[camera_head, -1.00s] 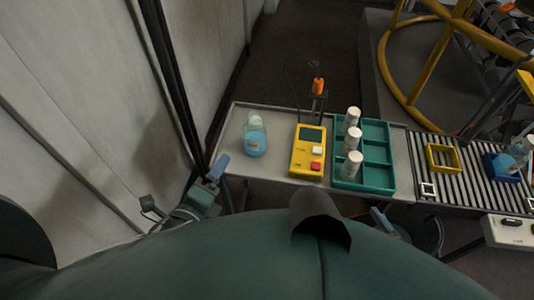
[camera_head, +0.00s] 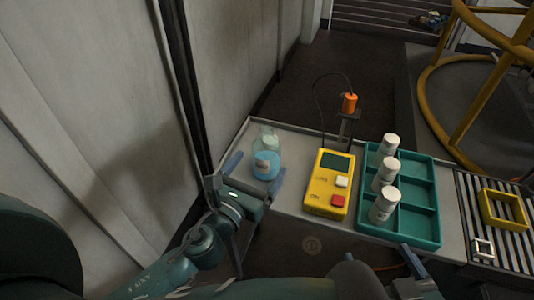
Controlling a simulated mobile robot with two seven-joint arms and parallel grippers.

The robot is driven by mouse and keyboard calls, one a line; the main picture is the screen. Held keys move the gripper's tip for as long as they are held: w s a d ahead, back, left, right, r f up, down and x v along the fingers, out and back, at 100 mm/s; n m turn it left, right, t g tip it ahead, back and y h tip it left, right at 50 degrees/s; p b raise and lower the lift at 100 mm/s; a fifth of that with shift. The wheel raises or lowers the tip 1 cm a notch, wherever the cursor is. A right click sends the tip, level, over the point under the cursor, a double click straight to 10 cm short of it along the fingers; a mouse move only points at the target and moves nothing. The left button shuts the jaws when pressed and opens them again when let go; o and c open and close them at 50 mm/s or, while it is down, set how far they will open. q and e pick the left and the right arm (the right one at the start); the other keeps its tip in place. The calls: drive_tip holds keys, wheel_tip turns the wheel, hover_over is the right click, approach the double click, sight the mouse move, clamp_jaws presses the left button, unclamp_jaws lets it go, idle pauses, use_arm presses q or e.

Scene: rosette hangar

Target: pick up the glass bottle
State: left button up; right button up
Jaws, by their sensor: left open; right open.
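The glass bottle (camera_head: 266,158) is clear with blue liquid and a pale label. It stands upright near the left end of the grey table (camera_head: 290,199). My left gripper (camera_head: 254,172) is open, just left of and in front of the bottle. One blue finger is at the bottle's left and the other is at its front right. I cannot tell whether either touches it. My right gripper (camera_head: 412,266) is low at the front of the view, below the teal tray, and is partly cut off by the bottom edge.
A yellow handheld device (camera_head: 329,184) lies right of the bottle. A teal divided tray (camera_head: 425,196) holds several white-capped bottles (camera_head: 385,174). An orange-topped tool (camera_head: 349,104) stands behind. A roller conveyor (camera_head: 475,210) with a yellow frame (camera_head: 503,210) is at right. A wall runs along the left.

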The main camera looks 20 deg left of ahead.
sight(270, 138)
use_arm(q)
drive_tip(key=w, duration=0.4)
drive_tip(key=w+d, duration=0.1)
drive_tip(key=w, duration=0.1)
drive_tip(key=shift+w+f+b, duration=0.2)
drive_tip(key=shift+w+b, duration=0.15)
drive_tip(key=c, duration=1.3)
use_arm(e)
drive_tip(key=shift+w, duration=0.1)
use_arm(q)
drive_tip(key=shift+r, duration=0.1)
drive_tip(key=shift+r, duration=0.3)
wheel_tip(270, 138, up, 3)
drive_tip(key=p, duration=0.2)
drive_tip(key=shift+p, duration=0.35)
wheel_tip(270, 138, up, 6)
drive_tip(key=p, duration=0.3)
drive_tip(key=shift+r, duration=0.2)
drive_tip(key=shift+r+p, duration=2.5)
drive_tip(key=shift+p, duration=0.5)
use_arm(e)
wheel_tip(270, 138, up, 11)
drive_tip(key=s+d+m, duration=0.1)
drive_tip(key=d+m, duration=0.1)
drive_tip(key=shift+s+h, duration=0.25)
drive_tip(key=shift+h, duration=0.05)
drive_tip(key=shift+f, duration=0.15)
